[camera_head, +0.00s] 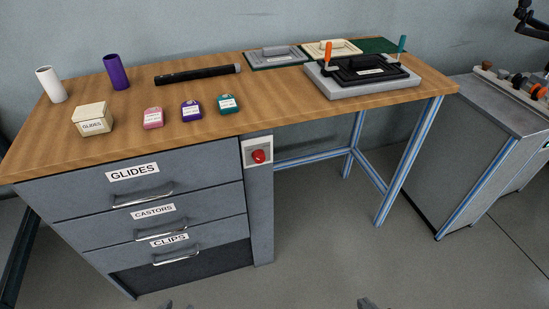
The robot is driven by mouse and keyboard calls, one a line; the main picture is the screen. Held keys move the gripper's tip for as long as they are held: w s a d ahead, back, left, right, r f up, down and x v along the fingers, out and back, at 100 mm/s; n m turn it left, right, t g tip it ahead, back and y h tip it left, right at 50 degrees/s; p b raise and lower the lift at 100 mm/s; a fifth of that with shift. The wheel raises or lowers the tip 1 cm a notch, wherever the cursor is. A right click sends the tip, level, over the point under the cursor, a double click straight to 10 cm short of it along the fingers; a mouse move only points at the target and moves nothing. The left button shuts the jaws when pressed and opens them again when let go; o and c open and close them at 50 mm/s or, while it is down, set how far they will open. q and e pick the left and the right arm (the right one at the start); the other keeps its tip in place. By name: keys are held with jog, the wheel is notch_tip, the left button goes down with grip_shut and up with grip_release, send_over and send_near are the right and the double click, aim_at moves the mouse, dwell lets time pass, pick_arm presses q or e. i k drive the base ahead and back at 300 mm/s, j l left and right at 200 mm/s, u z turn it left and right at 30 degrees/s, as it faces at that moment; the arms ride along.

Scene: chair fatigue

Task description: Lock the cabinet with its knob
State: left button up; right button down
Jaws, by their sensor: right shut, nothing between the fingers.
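The grey cabinet (60,200) stands under the left part of the wooden table. It has drawers labelled GLIDES (90,184), CASTORS (100,224) and CLIPS (110,257), each with a metal handle. The red round knob (258,156) sits on a white plate on the narrow panel right of the drawers. How it is turned is too small to tell. My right gripper (365,303) shows only as tips at the bottom edge, shut and empty, low and far from the knob. A bit of my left gripper (168,304) shows at the bottom edge; its jaws are hidden.
The wooden tabletop (290,115) holds a GLIDES box (92,118), white and purple cylinders, a black bar (197,75), several small tagged pieces and a grey fixture (362,80) with a black plate. Blue-edged table legs stand at right. The floor (320,240) before the knob panel is clear.

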aim_at(258, 156)
jog(key=i+l, duration=0.1)
jog(key=l, duration=0.35)
jog(key=i+l, duration=0.1)
jog(key=l, duration=0.35)
jog(key=i+l+u, duration=0.1)
jog(key=l, duration=0.3)
jog(key=i+l, duration=0.15)
jog(key=l, duration=0.3)
